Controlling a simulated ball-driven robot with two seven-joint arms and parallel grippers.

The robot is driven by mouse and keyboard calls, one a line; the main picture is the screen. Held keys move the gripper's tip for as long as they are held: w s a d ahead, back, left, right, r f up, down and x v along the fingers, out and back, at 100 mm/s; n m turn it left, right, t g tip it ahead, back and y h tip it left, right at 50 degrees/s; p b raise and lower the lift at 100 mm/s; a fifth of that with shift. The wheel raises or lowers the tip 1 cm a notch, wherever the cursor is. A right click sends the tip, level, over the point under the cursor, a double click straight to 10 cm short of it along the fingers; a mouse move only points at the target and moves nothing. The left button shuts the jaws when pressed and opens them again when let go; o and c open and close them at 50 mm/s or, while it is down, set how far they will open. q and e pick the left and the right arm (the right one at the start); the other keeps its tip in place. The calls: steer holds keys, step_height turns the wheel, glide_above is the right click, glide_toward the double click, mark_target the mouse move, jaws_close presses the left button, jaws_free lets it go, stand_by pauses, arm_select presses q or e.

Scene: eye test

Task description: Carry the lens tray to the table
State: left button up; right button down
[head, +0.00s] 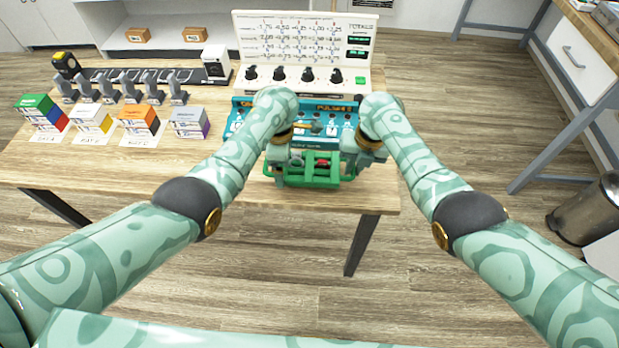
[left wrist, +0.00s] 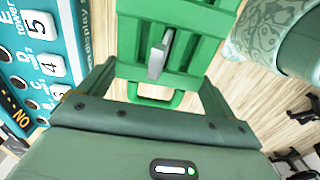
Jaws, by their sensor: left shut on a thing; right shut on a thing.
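The green lens tray (head: 315,181) is level between my two grippers at the front of the wooden table (head: 230,195). A small red thing shows inside it. I cannot tell whether its underside touches the tabletop. My left gripper (head: 279,170) is shut on the tray's left end, and my right gripper (head: 351,166) is shut on its right end. In the left wrist view the tray (left wrist: 200,52) fills the top middle, with a grey lens piece (left wrist: 158,56) in it. The left fingers flank its end handle, and their tips are partly hidden.
A teal panel (head: 240,117) with numbered labels stands right behind the tray. Behind it is a white console (head: 300,75) with black knobs. Coloured box stacks (head: 140,122) and a row of grey holders (head: 130,95) take the left. Bare tabletop lies left of the tray.

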arm_select(q)
steer(key=f+b, duration=0.1)
steer(key=f, duration=0.2)
steer(key=shift+s, duration=0.2)
arm_select(e)
step_height(320, 180, down, 2)
steer(key=shift+a+f, duration=0.15)
steer(key=shift+f, duration=0.1)
arm_select(q)
steer(key=o, duration=0.8)
steer(key=shift+f+b, duration=0.25)
steer(key=shift+b, duration=0.15)
steer(key=shift+c, duration=0.2)
arm_select(e)
steer(key=c, duration=1.8)
jaws_free()
steer(key=shift+f, duration=0.25)
arm_select(q)
steer(key=shift+o, duration=0.4)
steer(key=shift+r, duration=0.3)
arm_select(e)
steer(key=o, duration=0.3)
steer(key=shift+r, duration=0.2)
steer(key=shift+o, duration=0.2)
arm_select(q)
steer(key=shift+w, duration=0.1)
